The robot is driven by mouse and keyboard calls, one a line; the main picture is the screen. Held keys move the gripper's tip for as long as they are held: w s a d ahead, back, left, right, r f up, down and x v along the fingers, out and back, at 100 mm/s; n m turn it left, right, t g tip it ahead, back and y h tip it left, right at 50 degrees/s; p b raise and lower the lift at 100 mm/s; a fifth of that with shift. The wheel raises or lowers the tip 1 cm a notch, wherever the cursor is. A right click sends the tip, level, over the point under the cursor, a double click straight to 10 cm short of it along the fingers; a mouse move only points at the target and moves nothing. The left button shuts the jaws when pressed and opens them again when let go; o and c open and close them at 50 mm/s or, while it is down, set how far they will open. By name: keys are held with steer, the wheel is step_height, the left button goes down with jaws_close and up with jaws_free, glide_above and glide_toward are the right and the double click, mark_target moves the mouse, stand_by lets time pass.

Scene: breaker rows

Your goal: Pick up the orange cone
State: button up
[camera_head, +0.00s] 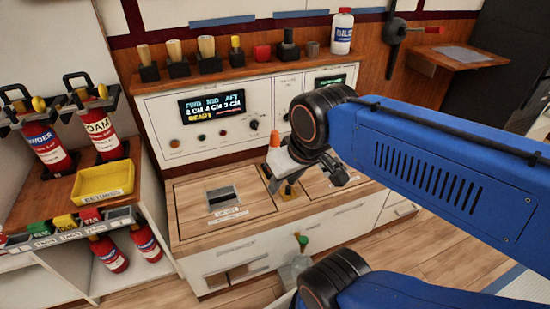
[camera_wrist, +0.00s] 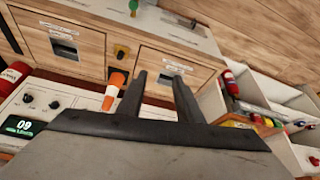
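The orange cone (camera_wrist: 113,90) has a white band and shows in the wrist view just left of my gripper's left finger. In the head view only a small orange part of the cone (camera_head: 274,139) shows above the pale part of my gripper (camera_head: 310,178); the rest is hidden. My gripper also shows in the wrist view (camera_wrist: 160,92), with its two dark fingers spread apart and nothing between them. It hangs over the wooden counter in front of the console. I cannot tell whether the left finger touches the cone.
The console panel (camera_head: 217,118) rises behind the counter (camera_head: 215,222). Fire extinguishers and a yellow tray (camera_head: 103,184) stand at left.

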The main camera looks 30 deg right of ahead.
steer(key=shift+o, duration=0.3)
steer(key=o, duration=0.6)
steer(key=shift+c, duration=0.2)
steer(key=shift+o, duration=0.5)
steer(key=shift+w+d+r+n, duration=0.1)
steer(key=shift+w+d+n, duration=0.05)
steer(key=shift+w+n, duration=0.2)
steer(key=n+g+h, duration=0.2)
steer(key=n+h, duration=0.2)
steer(key=n, duration=2)
glide_toward(274, 138)
steer(key=f, duration=0.1)
steer(key=x, duration=1.1)
steer(key=shift+w+d+f, duration=0.15)
steer(key=shift+d, duration=0.05)
steer(key=shift+x, duration=2.65)
